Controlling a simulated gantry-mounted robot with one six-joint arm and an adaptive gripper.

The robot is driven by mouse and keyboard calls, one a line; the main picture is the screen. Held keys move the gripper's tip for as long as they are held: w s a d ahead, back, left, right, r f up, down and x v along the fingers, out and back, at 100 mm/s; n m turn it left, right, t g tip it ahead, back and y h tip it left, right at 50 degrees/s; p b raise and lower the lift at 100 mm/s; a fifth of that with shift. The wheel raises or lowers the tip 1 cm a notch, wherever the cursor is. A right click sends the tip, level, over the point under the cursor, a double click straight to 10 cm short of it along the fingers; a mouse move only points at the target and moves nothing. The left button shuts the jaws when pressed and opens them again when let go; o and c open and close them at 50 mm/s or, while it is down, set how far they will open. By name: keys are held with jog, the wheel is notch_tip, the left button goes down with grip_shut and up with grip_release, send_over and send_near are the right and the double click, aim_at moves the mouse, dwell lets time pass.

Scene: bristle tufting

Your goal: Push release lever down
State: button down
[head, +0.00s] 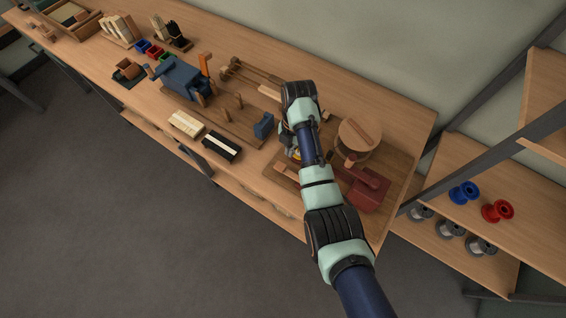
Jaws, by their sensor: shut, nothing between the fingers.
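A blue bench machine (182,78) stands on a wooden board left of my arm, with an upright orange lever (206,65) at its back right. A dark red machine (368,188) stands right of my arm, beside a round wooden drum (360,138). I cannot tell for certain which part is the release lever. My arm reaches over the bench from the lower right. My gripper (293,153) is mostly hidden by my own forearm, low over the board between the blue and red machines. It is shut and empty. Whether it touches anything is hidden.
Two trays of strips (222,146) lie near the bench's front edge. A small blue block (263,125) and wooden pegs stand left of my arm. Small coloured bins (154,51) and bristle holders are farther left. Spools (497,211) sit on the right shelf.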

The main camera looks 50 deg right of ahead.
jog(key=r, duration=0.4)
jog(key=shift+d+r, duration=0.25)
